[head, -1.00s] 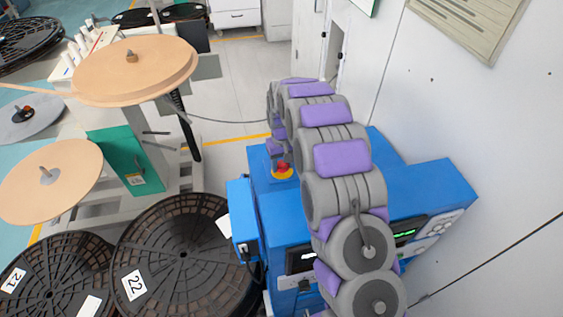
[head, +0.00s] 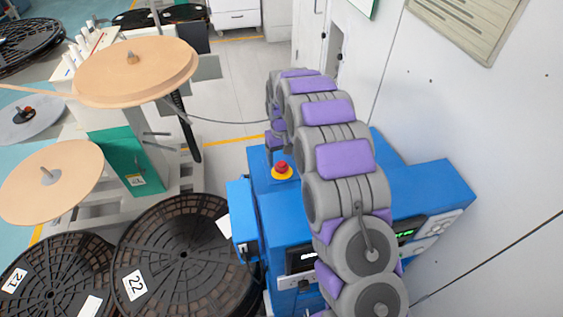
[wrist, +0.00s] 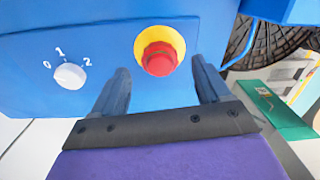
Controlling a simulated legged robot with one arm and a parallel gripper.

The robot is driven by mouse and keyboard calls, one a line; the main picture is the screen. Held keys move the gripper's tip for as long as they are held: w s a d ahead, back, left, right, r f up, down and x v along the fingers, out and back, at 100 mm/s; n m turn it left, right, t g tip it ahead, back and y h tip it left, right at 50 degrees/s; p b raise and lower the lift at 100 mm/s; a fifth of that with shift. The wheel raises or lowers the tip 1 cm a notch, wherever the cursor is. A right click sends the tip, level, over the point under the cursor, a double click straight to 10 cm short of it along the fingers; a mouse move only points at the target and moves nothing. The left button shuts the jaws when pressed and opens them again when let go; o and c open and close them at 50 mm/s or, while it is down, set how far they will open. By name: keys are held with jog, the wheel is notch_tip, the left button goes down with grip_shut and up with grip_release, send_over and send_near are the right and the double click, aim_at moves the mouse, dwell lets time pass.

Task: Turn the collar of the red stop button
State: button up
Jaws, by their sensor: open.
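The red stop button (head: 282,167) stands on its yellow base on top of the blue machine (head: 262,184). In the wrist view the red button (wrist: 159,58) shows with a yellow ring (wrist: 175,40) behind it. My gripper (wrist: 160,68) is open and empty, one finger to each side of the button in the picture, with clear gaps. The fingers look apart from the button. In the head view my gripper (head: 275,143) hangs just beyond the button, its fingers small and partly hidden by my arm. The collar's marks are too small to tell.
A white selector knob (wrist: 69,76) marked 0, 1, 2 sits left of the button in the wrist view. A black reel (head: 180,262) lies left of the machine. A grey wall (head: 490,120) stands close on the right.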

aim_at(282, 162)
notch_tip(282, 162, up, 14)
jog(key=p, duration=0.1)
jog(key=shift+w+f+p, duration=0.2)
jog(key=shift+w+p, duration=0.1)
dwell(0.6)
